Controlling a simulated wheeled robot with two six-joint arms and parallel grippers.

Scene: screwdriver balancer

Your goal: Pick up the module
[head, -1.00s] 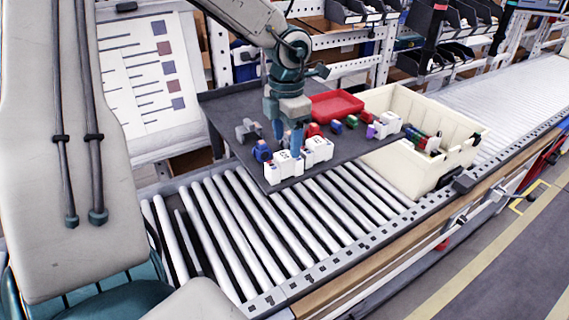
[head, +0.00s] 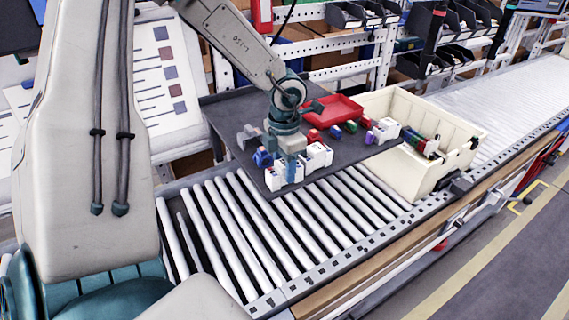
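My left gripper (head: 290,167) points straight down at the front left of the dark grey tray. Its blue fingers are at the white module (head: 275,180) near the tray's front edge. They overlap the module in the picture, and I cannot tell whether they are closed on it or only beside it. A second white module (head: 319,156) stands just to the right of the gripper. Another white module (head: 385,128) stands farther right, next to the cream bin. My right gripper is not in view.
The dark tray (head: 225,107) sits over the roller conveyor (head: 330,220). On it are a red tray (head: 333,111), a blue part (head: 262,157), a grey part (head: 249,136) and several small coloured parts. A cream bin (head: 455,123) with parts inside stands at the right.

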